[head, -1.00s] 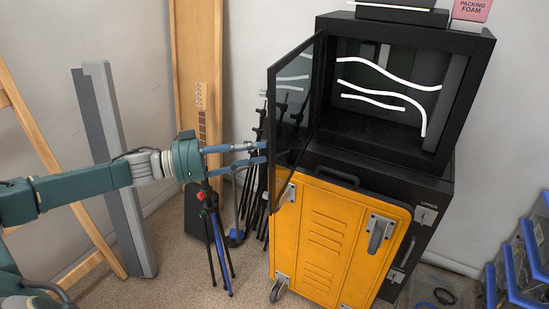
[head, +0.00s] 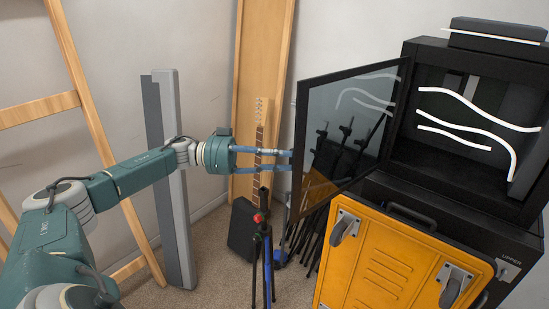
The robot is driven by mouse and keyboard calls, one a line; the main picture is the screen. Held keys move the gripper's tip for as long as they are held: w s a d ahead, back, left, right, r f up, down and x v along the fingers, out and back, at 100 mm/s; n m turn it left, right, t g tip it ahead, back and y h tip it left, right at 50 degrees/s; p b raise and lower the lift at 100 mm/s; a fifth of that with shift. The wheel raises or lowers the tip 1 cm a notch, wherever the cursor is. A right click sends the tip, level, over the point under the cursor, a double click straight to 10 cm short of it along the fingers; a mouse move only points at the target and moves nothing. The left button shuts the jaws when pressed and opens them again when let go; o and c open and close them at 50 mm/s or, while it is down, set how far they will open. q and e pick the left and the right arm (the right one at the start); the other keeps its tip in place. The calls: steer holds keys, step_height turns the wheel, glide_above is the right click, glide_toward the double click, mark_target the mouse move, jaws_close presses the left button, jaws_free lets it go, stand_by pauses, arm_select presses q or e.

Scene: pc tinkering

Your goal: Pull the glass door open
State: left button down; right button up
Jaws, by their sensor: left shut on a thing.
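The glass door (head: 348,128) is a dark-framed pane hinged on the left side of a black cabinet (head: 410,150) in the head view. It stands swung well out to the left, and the cabinet's inside with white curved strips shows. My left gripper (head: 290,160) is at the door's free left edge, shut on it, with its two blue fingers reaching in from the left. The exact contact of the fingertips at the edge is hard to see. My right gripper is not in view.
A tripod (head: 265,245) and a guitar (head: 260,140) stand behind and below my left arm. Grey panels (head: 178,190) and a wooden ladder frame (head: 85,110) lean at the left wall.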

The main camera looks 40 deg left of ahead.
arm_select(q)
steer(key=shift+w+a+r+t, duration=0.15)
steer(key=shift+w+r+t, duration=0.2)
steer(key=shift+r, duration=0.25)
steer(key=c, duration=1.6)
jaws_free()
steer(key=shift+w+d+f, duration=0.1)
steer(key=shift+d+f, duration=0.05)
steer(key=shift+d, duration=0.15)
steer(key=shift+f, duration=0.2)
steer(key=v, duration=1.2)
steer(key=shift+r, duration=0.25)
steer(key=shift+s, duration=0.25)
